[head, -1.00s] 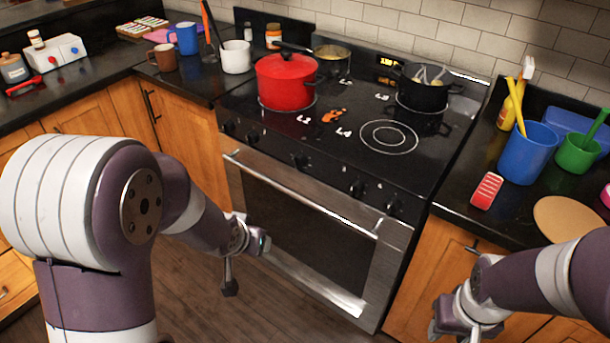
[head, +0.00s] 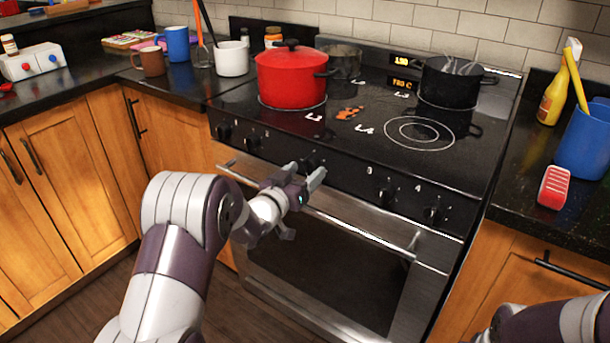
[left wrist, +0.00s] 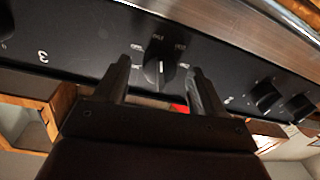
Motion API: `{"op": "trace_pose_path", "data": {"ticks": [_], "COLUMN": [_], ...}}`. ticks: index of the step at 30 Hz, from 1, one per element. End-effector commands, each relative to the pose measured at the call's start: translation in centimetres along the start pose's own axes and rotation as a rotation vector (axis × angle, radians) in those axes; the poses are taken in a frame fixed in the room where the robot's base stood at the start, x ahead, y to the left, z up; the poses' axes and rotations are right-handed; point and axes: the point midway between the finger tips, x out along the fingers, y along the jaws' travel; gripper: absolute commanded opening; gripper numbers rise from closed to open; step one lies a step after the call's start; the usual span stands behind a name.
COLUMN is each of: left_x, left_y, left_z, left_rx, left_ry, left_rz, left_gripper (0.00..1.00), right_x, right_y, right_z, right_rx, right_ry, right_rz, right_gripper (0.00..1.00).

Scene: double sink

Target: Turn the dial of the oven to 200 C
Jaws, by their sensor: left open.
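The oven (head: 320,275) stands below the cooktop, with a row of black knobs on its front panel. The oven dial (head: 313,163) is the middle knob, partly hidden behind my left gripper (head: 305,176). In the left wrist view the dial (left wrist: 160,71) shows a pale pointer line and small white labels around it, too blurred to read surely. My left gripper (left wrist: 160,67) is open, with one finger on each side of the dial and gaps showing between. My right arm enters at the lower right of the head view; its gripper is out of frame.
The oven door handle (head: 350,228) runs just below the panel. Other knobs (head: 386,196) flank the dial. A red pot (head: 290,78) and a black pot (head: 448,84) stand on the cooktop. The floor before the oven is clear.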

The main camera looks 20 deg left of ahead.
Motion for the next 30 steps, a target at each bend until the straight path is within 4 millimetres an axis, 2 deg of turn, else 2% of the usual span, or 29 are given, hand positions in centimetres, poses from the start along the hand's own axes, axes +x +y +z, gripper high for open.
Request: {"op": "trace_pose_path", "data": {"ticks": [3, 10, 11, 15, 16, 24, 30], "left_x": [0.8, 0.9, 0.9, 0.9, 0.9, 0.9, 0.9], "left_y": [0.0, 0.0, 0.0, 0.0, 0.0, 0.0, -0.1], "left_z": [0.0, 0.0, 0.0, 0.0, 0.0, 0.1, 0.3], "left_rx": [0.000, 0.000, 0.000, 0.000, 0.000, 0.018, 0.105], "left_ry": [0.000, 0.000, 0.000, -0.001, -0.001, 0.001, 0.006], "left_rz": [0.000, -0.001, -0.001, -0.001, -0.001, -0.001, -0.001], "left_gripper": [0.70, 0.70, 0.67, 0.21, 0.14, 0.14, 0.14], "right_x": [0.1, 0.1, 0.1, 0.1, 0.1, 0.4, 1.3], "right_y": [0.0, 0.0, 0.0, 0.0, 0.0, 0.0, 0.0], "right_z": [0.0, 0.0, 0.0, 0.0, 0.0, 0.1, 0.2], "right_rx": [0.000, 0.000, 0.000, 0.000, 0.000, 0.000, 0.000], "right_ry": [0.000, 0.000, 0.000, 0.000, 0.000, 0.000, 0.000], "right_rz": [0.000, 0.000, 0.000, 0.000, 0.000, 0.000, 0.000], "right_gripper": [0.43, 0.43, 0.43, 0.43, 0.43, 0.43, 0.43]}}
